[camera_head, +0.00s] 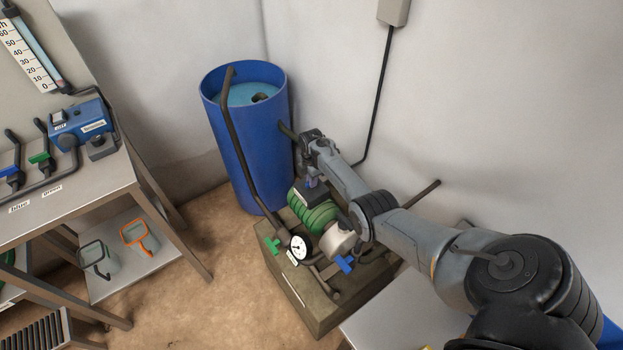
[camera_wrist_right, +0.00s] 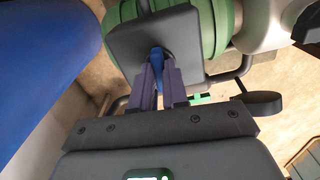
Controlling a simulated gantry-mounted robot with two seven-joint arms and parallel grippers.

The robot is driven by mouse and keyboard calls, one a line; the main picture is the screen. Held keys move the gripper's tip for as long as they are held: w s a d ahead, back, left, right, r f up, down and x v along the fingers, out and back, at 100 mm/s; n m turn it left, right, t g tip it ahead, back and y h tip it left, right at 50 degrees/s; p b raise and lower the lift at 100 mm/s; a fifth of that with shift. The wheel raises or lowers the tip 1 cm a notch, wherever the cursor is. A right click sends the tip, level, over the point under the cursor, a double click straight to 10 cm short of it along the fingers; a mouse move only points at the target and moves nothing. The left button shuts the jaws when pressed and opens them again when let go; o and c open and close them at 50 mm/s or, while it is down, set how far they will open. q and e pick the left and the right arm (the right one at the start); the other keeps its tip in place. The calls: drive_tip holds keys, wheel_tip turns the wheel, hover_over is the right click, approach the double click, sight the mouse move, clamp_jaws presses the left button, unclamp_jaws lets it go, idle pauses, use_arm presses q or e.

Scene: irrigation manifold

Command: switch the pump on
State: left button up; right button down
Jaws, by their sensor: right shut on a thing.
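The green ribbed pump (camera_head: 321,219) stands on a block at centre right in the head view, with a dark box (camera_head: 313,194) on its top. In the wrist view, the pump's green ribs (camera_wrist_right: 222,22) lie behind the box's dark plate (camera_wrist_right: 196,40). A small blue switch lever (camera_wrist_right: 158,60) sticks out of the plate. My right gripper (camera_wrist_right: 160,82) has its two fingers closed around this lever, close above the plate. In the head view my right gripper (camera_head: 311,182) is over the box, partly hidden by its arm. My left gripper is not in view.
A blue barrel (camera_head: 241,165) stands behind the pump, with a dark pipe (camera_head: 235,135) rising in front. A gauge (camera_head: 299,247), a green valve handle (camera_head: 272,245) and a blue valve handle (camera_head: 345,264) sit near the pump. A bench (camera_head: 95,185) stands at left.

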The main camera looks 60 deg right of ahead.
drive_tip(key=shift+r+m+p, duration=0.1)
drive_tip(key=shift+m+p, duration=0.45)
drive_tip(key=shift+m, duration=0.65)
drive_tip(key=m+p, duration=0.1)
drive_tip(key=m, duration=0.2)
drive_tip(key=shift+m, duration=0.3)
drive_tip(key=m, duration=0.3)
drive_tip(key=shift+m+p, duration=0.35)
drive_tip(key=shift+m, duration=0.85)
drive_tip(key=c, duration=1.1)
unclamp_jaws()
drive_tip(key=shift+c, duration=0.2)
